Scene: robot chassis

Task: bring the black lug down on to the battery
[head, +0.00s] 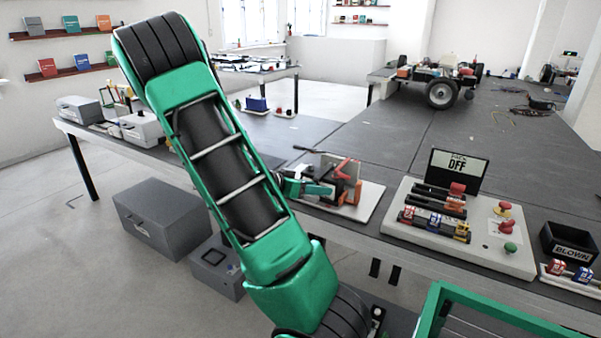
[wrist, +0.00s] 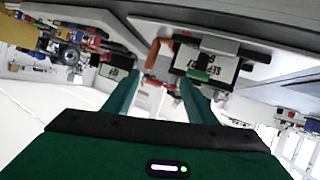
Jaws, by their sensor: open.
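My gripper (head: 318,187) is at the near-left edge of a white board (head: 370,207) on the bench. In the wrist view its two green fingers (wrist: 160,82) are apart, with an orange-red piece showing beyond the gap. A dark block with a white label, likely the battery (wrist: 207,62), stands just past the right finger, with a green piece in front of it. In the head view red parts (head: 346,168) and an orange part (head: 354,192) show by the fingers. I cannot clearly make out the black lug or whether the fingers touch anything.
To the right stands a fuse panel (head: 396,228) with several buttons and a sign (head: 457,171) reading OFF. A black bin (head: 570,243) marked BLOWN is farther right. A wheeled chassis (head: 432,80) is at the back. The bench between is mostly clear.

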